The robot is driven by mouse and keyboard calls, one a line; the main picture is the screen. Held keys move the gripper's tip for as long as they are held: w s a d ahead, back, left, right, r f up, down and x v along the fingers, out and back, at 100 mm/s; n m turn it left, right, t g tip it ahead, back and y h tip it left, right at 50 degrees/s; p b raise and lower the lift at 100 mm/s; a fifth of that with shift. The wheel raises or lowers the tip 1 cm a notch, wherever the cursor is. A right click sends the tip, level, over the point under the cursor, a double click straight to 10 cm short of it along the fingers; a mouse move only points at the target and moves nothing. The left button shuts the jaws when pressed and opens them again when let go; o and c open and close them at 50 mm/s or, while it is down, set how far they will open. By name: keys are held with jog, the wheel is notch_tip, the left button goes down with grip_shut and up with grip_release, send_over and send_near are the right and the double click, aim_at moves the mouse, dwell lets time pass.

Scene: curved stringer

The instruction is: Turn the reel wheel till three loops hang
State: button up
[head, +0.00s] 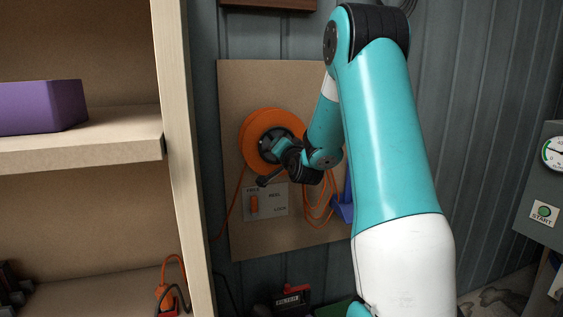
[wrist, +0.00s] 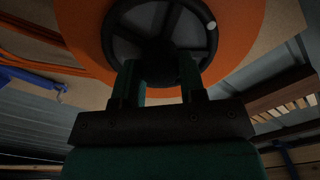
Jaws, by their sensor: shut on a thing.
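The orange reel (head: 257,118) is mounted on a tan board, with a dark wheel (head: 264,138) at its centre. My gripper (head: 281,149) is at the wheel. In the wrist view, the dark spoked wheel (wrist: 192,45) has a pale spot near its rim, and the orange reel (wrist: 80,22) surrounds it. My fingers (wrist: 160,84) are shut on a dark part of the wheel, mostly hidden between them. Orange cable loops (head: 312,212) hang right of the reel, partly behind my arm; their number is unclear. A blue holder (head: 343,209) is beside them.
A wooden shelf (head: 80,150) with a purple box (head: 40,106) stands at left. A gauge panel (head: 544,180) with a green START button is at right. A red item (head: 291,296) sits low.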

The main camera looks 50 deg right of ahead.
jog(key=n+b, duration=0.5)
jog(key=b, duration=0.1)
jog(key=shift+f, duration=0.2)
jog(key=shift+r+b, duration=0.15)
jog(key=shift+b, duration=0.25)
jog(key=o, duration=0.9)
jog(key=b+v, duration=0.4)
jog(key=v, duration=1.3)
jog(key=shift+s+b, duration=0.2)
jog(key=shift+b, duration=0.1)
